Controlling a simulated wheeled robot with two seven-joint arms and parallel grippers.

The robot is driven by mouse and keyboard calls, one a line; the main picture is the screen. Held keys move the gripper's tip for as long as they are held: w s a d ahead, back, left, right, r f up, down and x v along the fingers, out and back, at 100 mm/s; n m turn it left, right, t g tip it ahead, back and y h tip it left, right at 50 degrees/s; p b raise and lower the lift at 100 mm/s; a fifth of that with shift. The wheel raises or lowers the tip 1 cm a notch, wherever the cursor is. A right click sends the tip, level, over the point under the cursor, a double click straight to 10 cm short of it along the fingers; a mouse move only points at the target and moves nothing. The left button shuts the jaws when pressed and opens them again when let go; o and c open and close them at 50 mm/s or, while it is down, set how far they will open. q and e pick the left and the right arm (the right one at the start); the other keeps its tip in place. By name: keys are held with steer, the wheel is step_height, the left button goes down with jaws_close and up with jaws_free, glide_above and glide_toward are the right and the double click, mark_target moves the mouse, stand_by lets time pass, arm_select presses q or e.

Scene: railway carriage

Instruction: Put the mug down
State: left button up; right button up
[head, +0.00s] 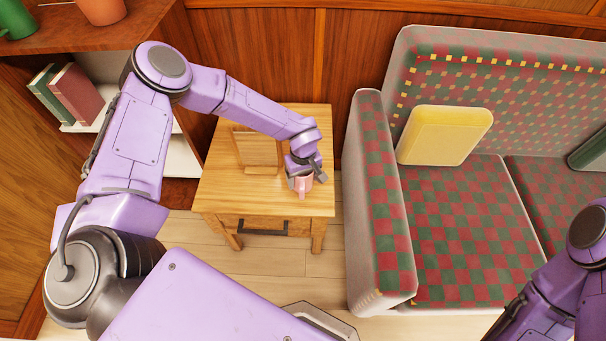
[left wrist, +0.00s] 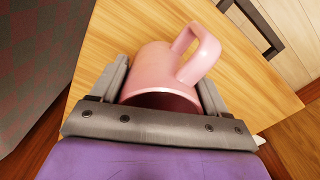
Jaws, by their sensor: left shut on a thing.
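The pink mug (head: 303,187) is over the front right part of the small wooden side table (head: 235,198). My left gripper (head: 304,172) comes down from above and is shut on the mug. In the left wrist view the mug (left wrist: 162,75) sits between the two fingers (left wrist: 160,95), with its handle pointing away from the gripper. I cannot tell whether the mug's base touches the tabletop. My right gripper is out of view; only part of my right arm shows at the lower right.
A wooden frame-like object (head: 257,150) stands on the table, left of the mug. A checked sofa (head: 470,220) with a yellow cushion (head: 444,135) is to the right. A bookshelf (head: 100,40) with books (head: 75,95) is at the left. The table's front left is clear.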

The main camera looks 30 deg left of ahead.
arm_select(q)
steer(key=shift+f+b, duration=0.3)
steer(key=shift+f, duration=0.7)
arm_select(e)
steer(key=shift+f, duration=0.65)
arm_select(q)
steer(key=shift+f, duration=0.2)
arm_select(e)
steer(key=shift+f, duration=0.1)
arm_select(q)
steer(key=o, duration=1.2)
steer(key=shift+o, duration=0.2)
step_height(320, 180, up, 10)
steer(key=shift+r+p, duration=0.25)
steer(key=shift+p, duration=0.2)
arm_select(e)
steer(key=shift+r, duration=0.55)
arm_select(q)
jaws_close()
